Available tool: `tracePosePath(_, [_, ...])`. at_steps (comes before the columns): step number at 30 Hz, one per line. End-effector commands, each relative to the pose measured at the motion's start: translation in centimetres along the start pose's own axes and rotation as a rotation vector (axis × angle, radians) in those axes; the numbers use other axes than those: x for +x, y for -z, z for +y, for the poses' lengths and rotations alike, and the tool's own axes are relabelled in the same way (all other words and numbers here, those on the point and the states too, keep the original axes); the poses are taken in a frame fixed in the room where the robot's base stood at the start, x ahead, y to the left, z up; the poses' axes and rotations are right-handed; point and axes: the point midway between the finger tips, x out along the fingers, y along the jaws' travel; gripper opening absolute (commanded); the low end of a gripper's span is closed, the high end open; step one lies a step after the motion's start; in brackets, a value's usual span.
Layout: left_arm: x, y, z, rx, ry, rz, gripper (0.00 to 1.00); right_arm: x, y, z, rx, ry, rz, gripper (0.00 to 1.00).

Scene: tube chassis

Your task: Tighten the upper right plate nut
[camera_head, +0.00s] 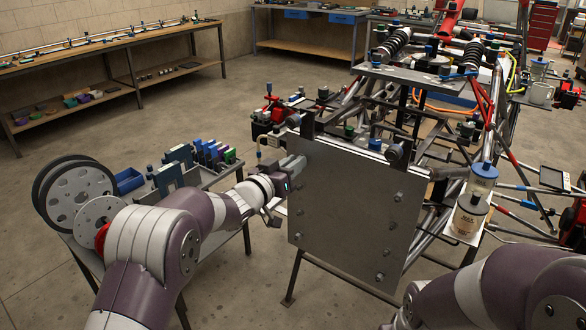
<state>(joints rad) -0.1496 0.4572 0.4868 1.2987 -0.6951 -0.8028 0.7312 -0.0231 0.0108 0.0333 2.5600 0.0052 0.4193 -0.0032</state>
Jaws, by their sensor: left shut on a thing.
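The grey metal plate (340,215) stands upright at the front of the tube chassis. The upper right nut (398,196) shows on the plate's right side, with another fastener (392,225) just below it. More nuts show along the left side and at the lower right (380,278). My left gripper (296,164) is at the plate's upper left edge, well left of the upper right nut. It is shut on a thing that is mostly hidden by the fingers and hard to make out. My right arm enters at the lower right; its fingers are not clearly visible.
A side table (205,180) with colored boxes and wheel discs (75,195) stands at the left. A labeled can (468,215) and a blue-lidded jar (482,180) stand right of the plate. Chassis tubes crowd behind it. The floor in front of the plate looks clear.

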Motion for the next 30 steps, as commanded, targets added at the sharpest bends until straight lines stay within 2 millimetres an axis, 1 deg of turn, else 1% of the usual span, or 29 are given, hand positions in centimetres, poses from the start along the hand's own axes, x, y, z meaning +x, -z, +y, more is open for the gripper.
tracePosePath(1, [0.0,-0.3,-0.1,0.04,0.0,0.001,0.0,0.6,-0.1,0.0,0.0,0.0,0.0,0.43])
tracePosePath(14, [0.0,-0.4,-0.1,0.45,0.0,0.001,0.0,3.2,-0.4,0.0,0.0,0.0,0.0,0.43])
tracePosePath(30, [0.0,-0.4,-0.1,0.964,0.001,0.0,0.0,7.0,-0.8,0.0,0.0,0.0,0.0,0.43])
